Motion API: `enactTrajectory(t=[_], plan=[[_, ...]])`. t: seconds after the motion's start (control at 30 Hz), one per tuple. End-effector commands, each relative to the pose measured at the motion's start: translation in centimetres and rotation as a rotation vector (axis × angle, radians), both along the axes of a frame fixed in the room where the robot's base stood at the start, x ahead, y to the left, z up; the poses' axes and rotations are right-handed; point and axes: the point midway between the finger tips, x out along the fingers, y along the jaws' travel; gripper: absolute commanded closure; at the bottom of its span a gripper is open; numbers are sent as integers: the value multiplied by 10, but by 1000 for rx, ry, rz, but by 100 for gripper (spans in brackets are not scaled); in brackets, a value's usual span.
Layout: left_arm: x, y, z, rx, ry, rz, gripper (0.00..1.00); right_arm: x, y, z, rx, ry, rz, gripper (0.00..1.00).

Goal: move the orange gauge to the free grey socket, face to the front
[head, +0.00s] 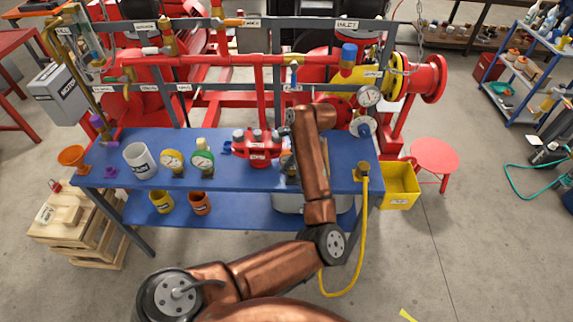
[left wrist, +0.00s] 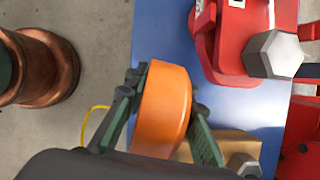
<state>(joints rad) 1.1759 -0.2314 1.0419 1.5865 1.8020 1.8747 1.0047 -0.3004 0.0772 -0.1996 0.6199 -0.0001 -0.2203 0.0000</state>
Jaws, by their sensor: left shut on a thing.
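The orange gauge (left wrist: 165,105) is between the two dark green fingers of my left gripper (left wrist: 168,115) in the left wrist view. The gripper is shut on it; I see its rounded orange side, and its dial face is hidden. In the head view my left gripper (head: 288,150) is over the right half of the blue bench, just right of the red valve block, mostly behind my own arm. The gauge is largely hidden there. I cannot pick out the free grey socket in either view. My right gripper is not in view.
The red block (head: 257,147) with hex bolts is close beside the gauge; it also shows in the left wrist view (left wrist: 235,40). Red piping runs behind.

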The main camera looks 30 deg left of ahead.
Motion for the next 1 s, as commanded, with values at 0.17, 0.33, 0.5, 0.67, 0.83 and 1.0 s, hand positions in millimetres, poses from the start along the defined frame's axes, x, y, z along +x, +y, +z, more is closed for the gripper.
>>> enactTrajectory(t=[0.17,0.33,0.5,0.67,0.83,1.0], plan=[[0,0,0,0,0,0,100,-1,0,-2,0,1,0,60],[0,0,0,0,-1,0,100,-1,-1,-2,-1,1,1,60],[1,0,0,0,-1,2,100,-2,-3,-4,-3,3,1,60],[1,0,0,0,-1,3,100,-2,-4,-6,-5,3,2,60],[0,0,0,0,-1,3,100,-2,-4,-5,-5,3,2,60],[1,0,0,0,-1,3,100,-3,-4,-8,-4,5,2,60]])
